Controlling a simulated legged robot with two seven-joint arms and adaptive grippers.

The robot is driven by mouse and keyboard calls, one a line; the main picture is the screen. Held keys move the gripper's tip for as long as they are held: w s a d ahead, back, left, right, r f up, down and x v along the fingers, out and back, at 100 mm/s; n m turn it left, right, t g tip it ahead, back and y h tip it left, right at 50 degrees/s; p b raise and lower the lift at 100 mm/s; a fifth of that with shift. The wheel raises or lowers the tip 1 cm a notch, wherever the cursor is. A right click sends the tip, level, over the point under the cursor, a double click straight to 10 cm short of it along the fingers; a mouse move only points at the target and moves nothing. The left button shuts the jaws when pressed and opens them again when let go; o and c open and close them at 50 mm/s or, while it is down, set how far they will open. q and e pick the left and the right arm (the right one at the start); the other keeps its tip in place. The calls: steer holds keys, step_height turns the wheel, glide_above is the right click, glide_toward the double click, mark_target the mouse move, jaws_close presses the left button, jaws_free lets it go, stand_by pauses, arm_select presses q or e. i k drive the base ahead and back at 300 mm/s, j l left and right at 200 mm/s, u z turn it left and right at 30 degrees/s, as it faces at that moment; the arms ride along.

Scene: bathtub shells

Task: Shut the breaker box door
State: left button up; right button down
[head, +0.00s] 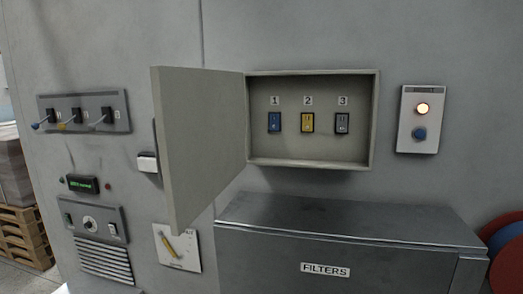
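The breaker box (310,162) is mounted on the grey wall, slightly right of the middle of the head view. Its door (203,140) is hinged on the left side and stands wide open, swung out toward me and to the left. Inside the box are a blue breaker (274,123) under 1, a yellow breaker (307,123) under 2 and a dark grey breaker (342,123) under 3. The door hides part of the wall behind it. Neither of my grippers shows in the head view.
A metal cabinet labelled FILTERS (345,240) juts out below the box. A panel with a lit button and a blue knob (420,120) is right of it. A lever panel (85,113) and a yellow-handled plate (177,247) are left. Wooden pallets (25,237) stand far left.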

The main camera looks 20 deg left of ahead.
mark_target(198, 120)
steer(key=j+z, duration=0.1)
steer(key=j, duration=0.4)
steer(key=k+j+z, duration=0.1)
steer(key=j, duration=0.35)
steer(key=k+j+z, duration=0.15)
steer(key=j, duration=0.35)
steer(key=j+z, duration=0.1)
steer(key=j, duration=0.4)
